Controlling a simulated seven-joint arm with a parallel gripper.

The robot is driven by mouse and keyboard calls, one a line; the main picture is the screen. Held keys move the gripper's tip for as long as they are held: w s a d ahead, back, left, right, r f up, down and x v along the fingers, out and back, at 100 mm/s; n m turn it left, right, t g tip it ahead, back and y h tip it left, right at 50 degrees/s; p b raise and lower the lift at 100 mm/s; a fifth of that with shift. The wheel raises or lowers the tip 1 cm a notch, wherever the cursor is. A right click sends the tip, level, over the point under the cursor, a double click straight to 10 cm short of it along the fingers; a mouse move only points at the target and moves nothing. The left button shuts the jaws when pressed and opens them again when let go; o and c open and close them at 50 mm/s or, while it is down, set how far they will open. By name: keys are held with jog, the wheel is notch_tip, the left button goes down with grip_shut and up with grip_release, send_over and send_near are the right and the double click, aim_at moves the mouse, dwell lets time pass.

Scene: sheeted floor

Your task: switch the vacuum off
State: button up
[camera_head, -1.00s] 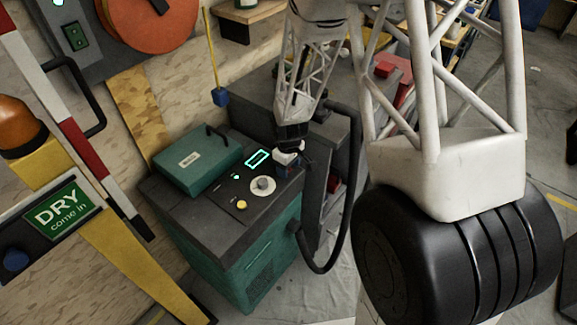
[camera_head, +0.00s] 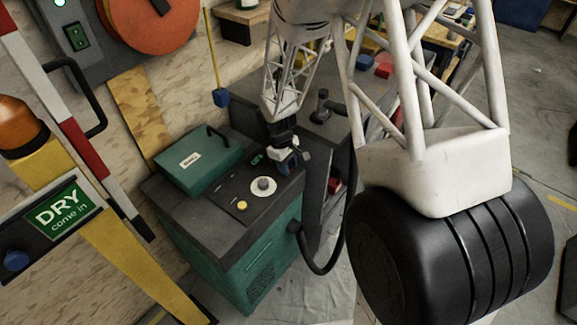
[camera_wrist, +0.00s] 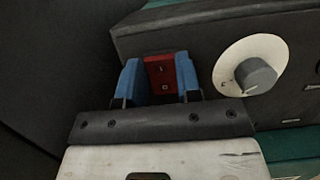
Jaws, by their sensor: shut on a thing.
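The teal cabinet (camera_head: 255,255) with a dark top, a vacuum by its look, stands against the wall. Its control panel carries a white-ringed dial (camera_head: 264,186), a yellow button (camera_head: 241,205) and a small green-lit display (camera_head: 257,160). My gripper (camera_head: 287,162) is low over the panel's back right end, hiding what lies beneath. In the wrist view, a red rocker switch (camera_wrist: 160,74) sits between the blue fingertips of my gripper (camera_wrist: 160,82), which are shut on its sides. The dial (camera_wrist: 254,74) is just right of the fingers there.
A teal case (camera_head: 200,160) with a black handle lies on the cabinet's left. A black hose (camera_head: 322,268) loops at its right side. A striped barrier with a DRY sign (camera_head: 58,211) stands at the front left. A dark bench stands behind.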

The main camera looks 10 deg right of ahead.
dwell(0.3)
jog(key=o, duration=0.9)
jog(key=shift+r, duration=0.1)
jog(key=shift+v, duration=3.85)
jog(key=shift+w+a, duration=0.1)
jog(key=shift+a, duration=0.05)
